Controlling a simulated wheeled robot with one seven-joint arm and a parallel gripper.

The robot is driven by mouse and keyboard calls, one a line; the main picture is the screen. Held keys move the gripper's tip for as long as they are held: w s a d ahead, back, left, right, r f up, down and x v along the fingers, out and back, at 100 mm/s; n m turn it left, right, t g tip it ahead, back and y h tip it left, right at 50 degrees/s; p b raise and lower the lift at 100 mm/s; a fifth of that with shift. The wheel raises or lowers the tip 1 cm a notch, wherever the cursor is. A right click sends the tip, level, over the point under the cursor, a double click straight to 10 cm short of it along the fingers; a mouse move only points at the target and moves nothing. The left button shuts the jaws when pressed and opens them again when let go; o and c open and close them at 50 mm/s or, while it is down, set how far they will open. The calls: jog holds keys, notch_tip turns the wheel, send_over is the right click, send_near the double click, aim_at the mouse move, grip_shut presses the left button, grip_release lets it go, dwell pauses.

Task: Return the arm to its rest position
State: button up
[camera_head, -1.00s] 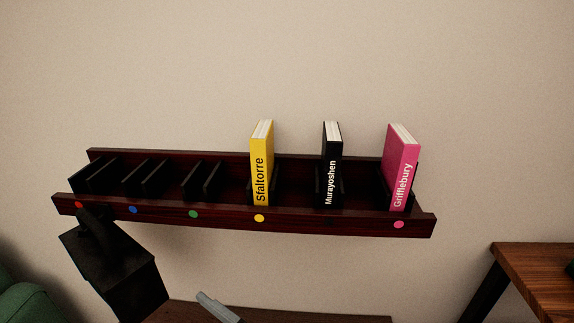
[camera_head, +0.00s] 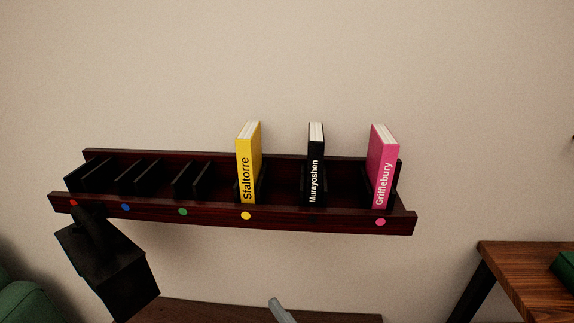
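A slim light-grey part of my arm pokes up at the bottom edge, a little left of the middle, below the wall shelf (camera_head: 300,220). It seems to be the end of the arm, but its fingers cannot be made out. Whether it is open or shut, and whether it holds anything, does not show. The rest of the arm is out of view. The grey part stands apart from the shelf and its books in the picture.
The dark red shelf holds a yellow book (camera_head: 248,165), a black book (camera_head: 316,165) and a pink book (camera_head: 382,168), all upright. Its left slots are empty. A black boxy object (camera_head: 108,275) hangs before its left end. A wooden table (camera_head: 525,262) stands right.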

jog(key=s+d+f+m+t+h, duration=0.2)
jog(key=s+d+h, duration=0.25)
jog(key=d, duration=0.55)
jog(key=s+d+f+m+g+h+p, duration=0.1)
jog(key=s+d+h, duration=0.2)
jog(key=s+d, duration=0.5)
jog(key=s+d+m+g+h+p, duration=0.1)
jog(key=s+d+h, duration=0.3)
jog(key=s+d, duration=0.4)
jog(key=s+m+p, duration=0.1)
jog(key=s, duration=0.5)
jog(key=shift+f+m+g, duration=0.3)
jog(key=shift+f+g, duration=0.05)
jog(key=shift+g, duration=0.05)
jog(key=shift+c, duration=0.2)
